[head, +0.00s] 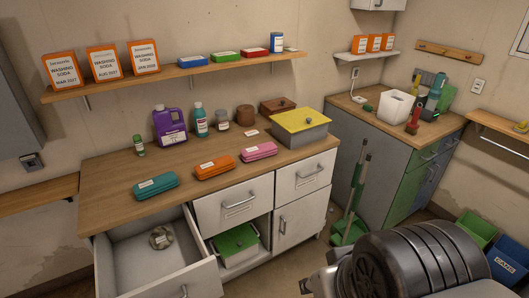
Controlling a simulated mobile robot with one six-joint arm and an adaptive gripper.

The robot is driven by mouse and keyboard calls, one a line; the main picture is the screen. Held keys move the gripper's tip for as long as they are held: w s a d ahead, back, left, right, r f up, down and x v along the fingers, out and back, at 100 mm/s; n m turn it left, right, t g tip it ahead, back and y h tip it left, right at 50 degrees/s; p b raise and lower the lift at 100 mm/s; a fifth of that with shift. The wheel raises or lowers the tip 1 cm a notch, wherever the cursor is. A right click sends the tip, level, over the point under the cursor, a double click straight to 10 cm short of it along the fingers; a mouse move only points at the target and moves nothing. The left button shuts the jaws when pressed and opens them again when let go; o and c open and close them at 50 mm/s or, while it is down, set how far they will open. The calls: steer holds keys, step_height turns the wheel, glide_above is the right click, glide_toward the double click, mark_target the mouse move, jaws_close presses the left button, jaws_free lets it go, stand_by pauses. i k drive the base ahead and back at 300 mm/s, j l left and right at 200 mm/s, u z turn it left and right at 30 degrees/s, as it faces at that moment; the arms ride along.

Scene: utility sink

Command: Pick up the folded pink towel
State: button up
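The folded pink towel (259,151) lies on the wooden counter in front of the grey box with the yellow lid. It is a low, rounded pink bundle with a small pale label on top. A similar orange bundle (214,167) lies just left of it, and a teal one (155,186) lies farther left. The pink towel is unobstructed from above. A dark, ribbed part of my arm fills the bottom right of the head view, well apart from the towel. My gripper's fingers are not seen.
Behind the towels stand a purple jug (170,127), bottles, jars and the yellow-lidded box (300,127). A shelf (180,72) with washing soda boxes hangs above. An open drawer (155,268) juts out at lower left, holding a round metal item. A green broom (352,205) stands right.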

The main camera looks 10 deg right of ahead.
mark_target(250, 154)
steer(key=i+l+u, duration=0.1)
steer(key=u, duration=0.25)
steer(key=i+l+u, duration=0.1)
steer(key=u, duration=0.25)
steer(key=i+l, duration=0.25)
steer(key=i+l+u, duration=0.15)
steer(key=l, duration=0.2)
steer(key=i+l, duration=0.25)
steer(key=i+l+u, duration=0.15)
steer(key=l, duration=0.25)
steer(key=i+l, duration=0.25)
steer(key=i+l+u, duration=0.15)
steer(key=l, duration=0.25)
steer(key=i+l, duration=0.2)
steer(key=l, duration=0.2)
steer(key=i+l+u, duration=0.15)
steer(key=l, duration=0.2)
steer(key=i, duration=0.05)
